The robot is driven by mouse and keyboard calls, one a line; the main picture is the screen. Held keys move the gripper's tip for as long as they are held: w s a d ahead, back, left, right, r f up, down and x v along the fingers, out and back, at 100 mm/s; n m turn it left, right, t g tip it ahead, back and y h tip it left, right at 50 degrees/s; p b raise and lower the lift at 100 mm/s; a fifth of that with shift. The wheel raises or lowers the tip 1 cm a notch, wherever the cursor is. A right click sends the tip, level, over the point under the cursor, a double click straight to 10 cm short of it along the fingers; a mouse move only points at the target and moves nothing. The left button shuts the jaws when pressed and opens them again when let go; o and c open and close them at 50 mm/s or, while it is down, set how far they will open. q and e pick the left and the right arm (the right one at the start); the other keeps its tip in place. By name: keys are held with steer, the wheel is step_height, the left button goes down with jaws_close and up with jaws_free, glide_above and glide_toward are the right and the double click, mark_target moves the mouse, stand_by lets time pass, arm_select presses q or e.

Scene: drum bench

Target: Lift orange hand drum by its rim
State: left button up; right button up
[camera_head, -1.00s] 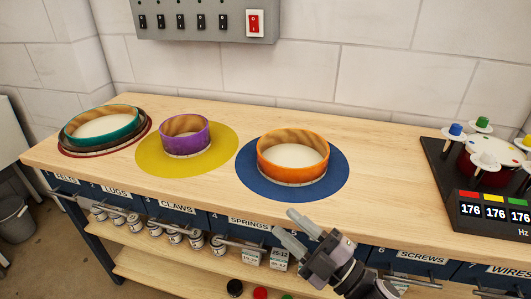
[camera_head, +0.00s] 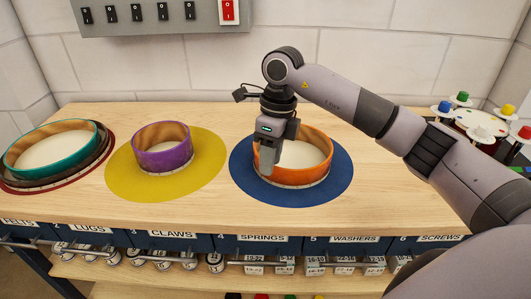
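The orange hand drum (camera_head: 318,155) stands on the round blue mat (camera_head: 335,190), its pale head showing inside the orange wall. My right gripper (camera_head: 269,167) points down at the drum's left front rim. A grey finger overlaps the outside of the wall there and hides part of the rim. The other finger does not show clearly, so I cannot tell whether they are closed on the rim. The drum looks level on the mat. My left gripper is not in view.
A purple drum (camera_head: 161,150) stands on a yellow mat (camera_head: 205,180) to the left. A teal drum (camera_head: 56,148) rests at the far left. A device with coloured knobs (camera_head: 480,122) stands at the right behind my arm. A switch panel (camera_head: 160,14) hangs on the wall.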

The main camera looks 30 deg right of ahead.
mark_target(278, 169)
steer(key=shift+w+d+r+h, duration=0.35)
steer(key=shift+d+r, duration=0.05)
steer(key=shift+d, duration=0.15)
steer(key=shift+w+d+r+h, duration=0.3)
steer(key=shift+d+r+h, duration=0.1)
steer(key=shift+d, duration=0.15)
steer(key=shift+s+d+f+p, duration=0.1)
steer(key=shift+f+p, duration=0.2)
steer(key=shift+f, duration=1.4)
steer(key=shift+s+d+f+p, duration=0.1)
steer(key=shift+f+p, duration=0.15)
steer(key=shift+f, duration=1.45)
jaws_close()
